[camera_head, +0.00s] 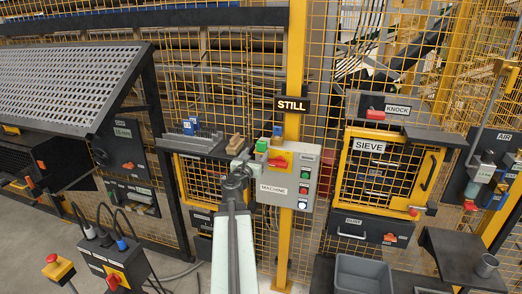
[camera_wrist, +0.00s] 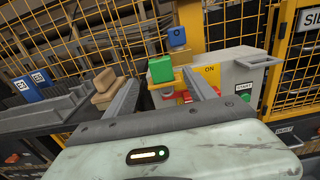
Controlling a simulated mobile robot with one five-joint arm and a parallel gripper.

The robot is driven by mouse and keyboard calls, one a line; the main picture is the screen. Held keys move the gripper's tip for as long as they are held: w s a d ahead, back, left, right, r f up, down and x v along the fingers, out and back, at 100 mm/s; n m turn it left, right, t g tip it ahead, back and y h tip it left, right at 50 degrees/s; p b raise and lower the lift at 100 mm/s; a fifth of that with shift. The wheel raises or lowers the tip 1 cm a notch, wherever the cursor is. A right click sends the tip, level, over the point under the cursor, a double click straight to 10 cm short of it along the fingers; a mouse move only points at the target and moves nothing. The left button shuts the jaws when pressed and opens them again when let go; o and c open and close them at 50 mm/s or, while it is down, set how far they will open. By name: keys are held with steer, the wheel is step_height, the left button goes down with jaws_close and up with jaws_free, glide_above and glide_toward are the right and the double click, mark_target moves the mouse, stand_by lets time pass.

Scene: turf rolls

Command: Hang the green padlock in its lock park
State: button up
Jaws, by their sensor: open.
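The green padlock (camera_wrist: 161,69) is at the upper left of the grey machine box, by a yellow bracket and the red-and-yellow switch. It also shows in the head view (camera_head: 262,146). My gripper (camera_wrist: 160,78) is open, its fingers pointing at the padlock, which appears between the fingertips; I cannot tell whether they touch it. In the head view my gripper (camera_head: 241,162) is just left of the machine box. I cannot tell which place is the green padlock's lock park.
The machine box (camera_head: 306,180) hangs on a yellow post, with another blue padlock (camera_head: 278,131) above it. A wooden block (camera_head: 235,143) stands between rack and box. The sieve cage (camera_head: 382,165) is to the right. Wire mesh stands behind.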

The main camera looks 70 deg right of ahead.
mark_target(261, 147)
steer(key=shift+w+d+f, duration=0.1)
steer(key=shift+d+f, duration=0.05)
steer(key=shift+d, duration=3.85)
steer(key=shift+a, duration=0.1)
steer(key=shift+c, duration=0.3)
jaws_close()
